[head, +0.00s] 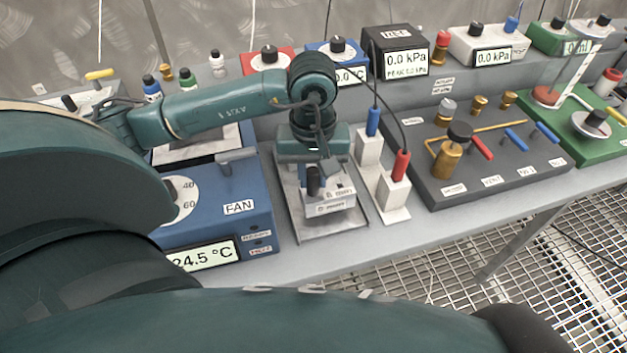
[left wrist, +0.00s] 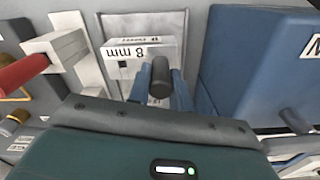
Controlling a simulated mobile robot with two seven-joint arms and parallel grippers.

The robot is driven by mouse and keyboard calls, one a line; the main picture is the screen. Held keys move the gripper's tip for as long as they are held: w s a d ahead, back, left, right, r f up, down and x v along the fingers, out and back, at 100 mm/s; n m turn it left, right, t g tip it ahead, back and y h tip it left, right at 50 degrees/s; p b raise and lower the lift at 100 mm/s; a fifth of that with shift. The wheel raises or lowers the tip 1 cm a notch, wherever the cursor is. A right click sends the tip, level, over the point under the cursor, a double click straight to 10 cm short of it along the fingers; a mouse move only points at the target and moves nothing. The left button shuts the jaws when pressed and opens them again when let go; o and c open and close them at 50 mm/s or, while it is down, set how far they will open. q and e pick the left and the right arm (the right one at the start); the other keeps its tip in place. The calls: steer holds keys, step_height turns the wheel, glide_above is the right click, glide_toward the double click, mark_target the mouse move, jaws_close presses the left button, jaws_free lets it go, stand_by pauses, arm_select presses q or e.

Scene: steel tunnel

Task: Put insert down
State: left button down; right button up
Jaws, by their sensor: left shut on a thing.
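The insert (head: 330,206) is a pale block with a dark upright knob and small labels on it. In the left wrist view the insert (left wrist: 142,58) reads "8 mm" upside down. My left gripper (head: 317,180) points down, shut on the insert's knob, and its two bluish fingers (left wrist: 160,88) flank the knob in the left wrist view. The insert is over a grey metal tray (head: 296,212) on the bench; I cannot tell whether it touches the tray. My right gripper is not in view.
The blue FAN unit (head: 225,190) stands close on the left. A white stand with blue and red handled parts (head: 396,192) is close on the right. A dark valve panel (head: 480,180) is further right. Instruments with displays (head: 404,62) line the back. The bench's front edge is near.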

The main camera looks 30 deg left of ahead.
arm_select(q)
steer(key=shift+f, duration=1.1)
steer(key=shift+f, duration=0.25)
steer(key=c, duration=1.6)
jaws_free()
steer(key=o, duration=0.3)
steer(key=shift+o, duration=0.2)
steer(key=shift+r, duration=0.1)
